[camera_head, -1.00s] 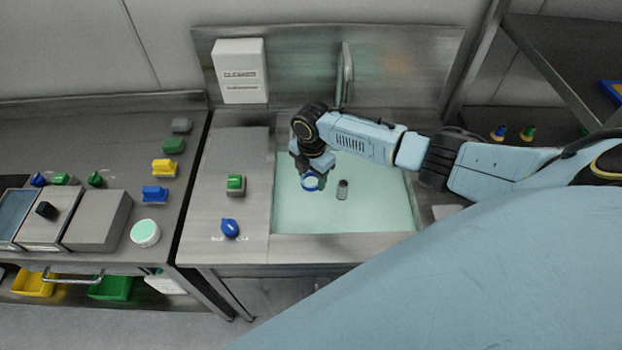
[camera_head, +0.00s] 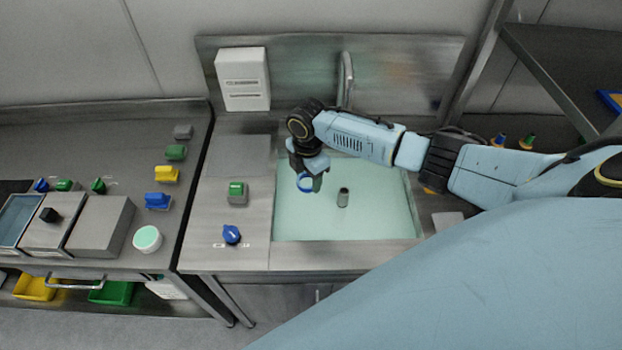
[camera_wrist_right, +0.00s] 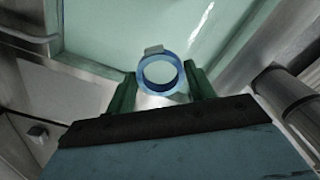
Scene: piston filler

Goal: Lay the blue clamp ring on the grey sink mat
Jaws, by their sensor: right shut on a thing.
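My right gripper (camera_head: 309,174) is over the left part of the sink, pointing down. It is shut on the blue clamp ring (camera_head: 299,183), which hangs tilted above the pale green sink basin. In the right wrist view the ring (camera_wrist_right: 143,78) sits between the two green fingers of the gripper (camera_wrist_right: 163,78), with a small lug at its top. What looks like the grey sink mat (camera_head: 238,155) is a flat rectangle on the steel top left of the basin, bare. My left gripper is not in view.
A green-topped block (camera_head: 237,192) and a blue knob-like part (camera_head: 231,234) stand on the steel top in front of the mat. A dark cylinder (camera_head: 343,198) is in the basin. A faucet (camera_head: 346,80) and a white dispenser (camera_head: 243,80) are behind.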

